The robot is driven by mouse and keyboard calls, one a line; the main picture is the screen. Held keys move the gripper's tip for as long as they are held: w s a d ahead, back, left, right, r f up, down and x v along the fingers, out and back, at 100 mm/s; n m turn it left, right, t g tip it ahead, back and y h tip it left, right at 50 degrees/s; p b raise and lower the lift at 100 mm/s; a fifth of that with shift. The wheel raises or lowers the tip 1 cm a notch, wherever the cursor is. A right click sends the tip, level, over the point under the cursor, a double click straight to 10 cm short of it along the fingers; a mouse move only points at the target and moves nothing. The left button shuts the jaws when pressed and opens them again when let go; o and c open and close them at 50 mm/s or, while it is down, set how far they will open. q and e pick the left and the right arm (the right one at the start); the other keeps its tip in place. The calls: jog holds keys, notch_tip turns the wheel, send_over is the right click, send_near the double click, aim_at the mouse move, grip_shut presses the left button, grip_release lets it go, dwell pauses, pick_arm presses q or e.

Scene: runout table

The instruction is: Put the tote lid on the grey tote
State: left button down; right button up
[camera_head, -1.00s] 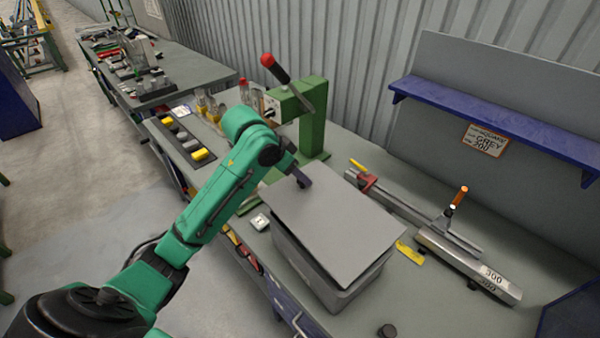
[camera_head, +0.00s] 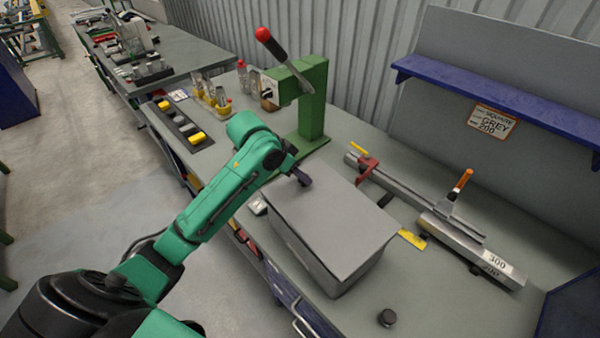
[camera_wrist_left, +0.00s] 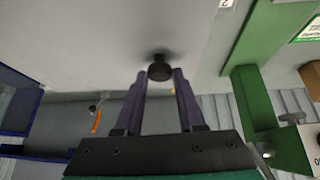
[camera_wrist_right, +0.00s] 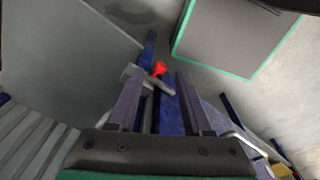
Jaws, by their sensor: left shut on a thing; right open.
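The tote lid (camera_head: 330,215) is a flat grey plate lying level over the grey tote (camera_head: 345,283), covering its opening. I cannot tell whether it rests on the rim or hangs just above it. My left gripper (camera_head: 302,180) is at the lid's far left part. In the left wrist view its fingers (camera_wrist_left: 160,75) are shut on the lid's dark round knob (camera_wrist_left: 160,68), with the pale lid surface (camera_wrist_left: 80,35) behind. The tote's inside is hidden. My right gripper (camera_wrist_right: 155,95) is open and empty, seen only in the right wrist view.
A green press (camera_head: 312,105) with a red-tipped lever stands behind the tote. A metal rail with a red clamp (camera_head: 367,166) and a bar marked 300 (camera_head: 470,250) lie to the right. A small black round piece (camera_head: 387,317) sits near the front edge.

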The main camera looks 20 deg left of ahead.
pick_arm(q)
jog(key=shift+f, duration=0.45)
jog(key=shift+c, duration=2.2)
grip_release()
jog(key=shift+s+a+r, duration=0.1)
jog(key=shift+s+r, duration=0.05)
jog(key=shift+r, duration=0.15)
jog(key=b+v, duration=0.2)
jog(key=v, duration=1.2)
